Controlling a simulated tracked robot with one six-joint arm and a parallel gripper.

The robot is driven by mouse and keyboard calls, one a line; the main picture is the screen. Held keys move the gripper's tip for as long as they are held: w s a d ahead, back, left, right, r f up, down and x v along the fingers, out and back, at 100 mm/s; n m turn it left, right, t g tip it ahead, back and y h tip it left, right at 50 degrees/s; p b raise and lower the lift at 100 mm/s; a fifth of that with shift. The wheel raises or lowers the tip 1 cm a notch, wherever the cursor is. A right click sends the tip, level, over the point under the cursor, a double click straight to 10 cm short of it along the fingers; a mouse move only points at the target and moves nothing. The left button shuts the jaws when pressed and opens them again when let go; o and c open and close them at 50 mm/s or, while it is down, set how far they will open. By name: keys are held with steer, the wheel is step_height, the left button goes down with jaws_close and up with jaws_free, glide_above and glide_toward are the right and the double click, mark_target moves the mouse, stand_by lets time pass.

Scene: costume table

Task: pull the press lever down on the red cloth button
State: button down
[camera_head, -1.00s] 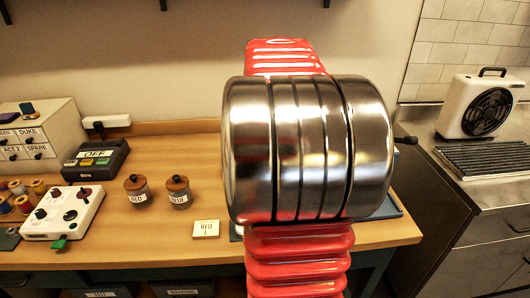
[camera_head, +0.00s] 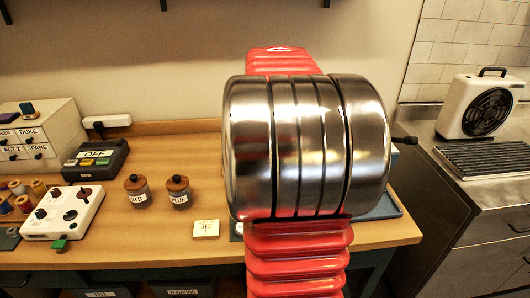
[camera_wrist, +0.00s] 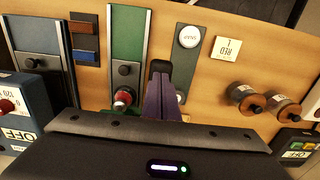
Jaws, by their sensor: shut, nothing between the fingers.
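In the wrist view, the red button (camera_wrist: 123,97) sits on a green upright strip or plate (camera_wrist: 126,35), with a black knob (camera_wrist: 124,70) beside it. My gripper (camera_wrist: 165,82) has purple fingers shut together with nothing between them, just right of the red button. A black rounded piece (camera_wrist: 160,67) shows partly behind the fingertips; it may be the lever's end, but I cannot tell whether they touch. In the head view my arm hides the press and my gripper. A black knob (camera_head: 405,140) sticks out right of my arm.
A round white piece (camera_wrist: 188,36) lies on a grey strip. A RED card (camera_wrist: 226,48) and two wooden-lidded jars (camera_wrist: 247,96) are to the right. A switch box marked OFF (camera_head: 95,158) and a white control box (camera_head: 63,212) stand at the table's left.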

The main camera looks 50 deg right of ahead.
steer(key=shift+f, duration=0.1)
steer(key=shift+w+d+f, duration=0.1)
steer(key=shift+f, duration=1.35)
steer(key=shift+w+d+f, duration=0.15)
steer(key=shift+f, duration=0.45)
steer(key=shift+w+d+f, duration=0.1)
steer(key=shift+d+f, duration=0.05)
steer(key=shift+f, duration=0.45)
steer(key=shift+d+f, duration=0.1)
steer(key=shift+f, duration=0.35)
stand_by(0.7)
steer(key=shift+r, duration=0.1)
step_height(320, 180, up, 14)
stand_by(1.6)
steer(key=shift+w, duration=0.1)
